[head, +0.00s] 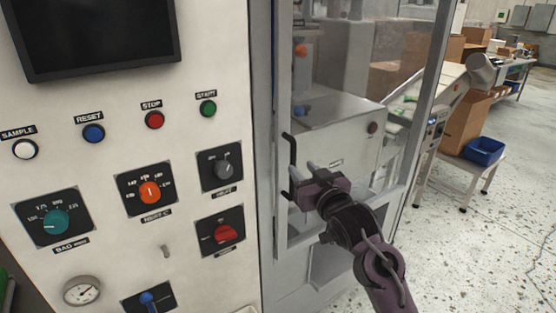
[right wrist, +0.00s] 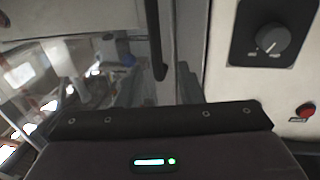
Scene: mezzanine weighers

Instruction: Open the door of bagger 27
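The bagger's door (head: 398,205) is a clear panel in a grey metal frame, right of the control panel; it looks shut. Its black bar handle (head: 291,153) stands upright on the door's left side. In the right wrist view the handle (right wrist: 153,38) is a dark bar at the top middle. My right gripper (head: 300,180) is at the handle's lower part, its two fingers apart. Whether they touch the handle I cannot tell. In the right wrist view the gripper's body hides most of the fingers. My left gripper is not in view.
The white control panel (head: 110,200) left of the door carries knobs, buttons and a dark screen (head: 95,35). A knob (right wrist: 268,40) shows close by in the right wrist view. A blue bin (head: 485,151) on a small table stands at right. Speckled floor there is open.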

